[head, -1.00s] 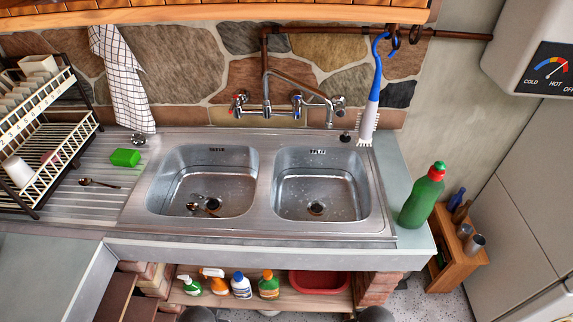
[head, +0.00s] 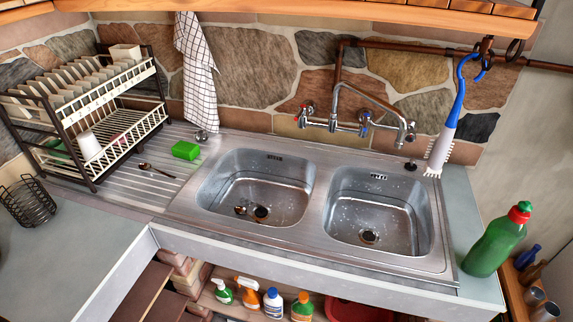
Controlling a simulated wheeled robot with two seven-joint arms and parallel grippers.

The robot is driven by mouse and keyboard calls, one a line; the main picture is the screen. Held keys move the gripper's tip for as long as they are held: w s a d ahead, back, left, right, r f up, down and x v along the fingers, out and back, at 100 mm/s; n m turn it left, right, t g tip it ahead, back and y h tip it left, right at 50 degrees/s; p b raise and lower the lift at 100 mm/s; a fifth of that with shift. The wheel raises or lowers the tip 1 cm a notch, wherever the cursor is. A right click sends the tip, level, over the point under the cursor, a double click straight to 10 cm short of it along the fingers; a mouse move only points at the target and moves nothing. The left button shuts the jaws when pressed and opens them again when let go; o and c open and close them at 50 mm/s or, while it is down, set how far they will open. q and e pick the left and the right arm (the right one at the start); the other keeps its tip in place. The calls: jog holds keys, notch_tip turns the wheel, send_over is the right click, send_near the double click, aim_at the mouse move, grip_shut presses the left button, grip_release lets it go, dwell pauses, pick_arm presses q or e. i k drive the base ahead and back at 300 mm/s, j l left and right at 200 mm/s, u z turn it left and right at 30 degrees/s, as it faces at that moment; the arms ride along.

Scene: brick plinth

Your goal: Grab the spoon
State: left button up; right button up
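A dark brown spoon (head: 157,171) lies on the ribbed steel drainboard (head: 128,188), between the dish rack and the left basin. A second small spoon-like object (head: 240,210) lies in the bottom of the left basin (head: 285,203), beside the drain; it is only partly clear. Neither of my grippers shows in the head view, so I cannot see whether they are open or shut.
A dish rack (head: 100,102) with plates and a white cup (head: 88,146) stands left of the drainboard. A green sponge (head: 186,150) lies near the spoon. A wire basket (head: 28,203) stands on the left counter (head: 75,245). A green bottle (head: 497,242) stands at right.

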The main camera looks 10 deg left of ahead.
aim_at(144, 166)
jog(key=u, duration=1.4)
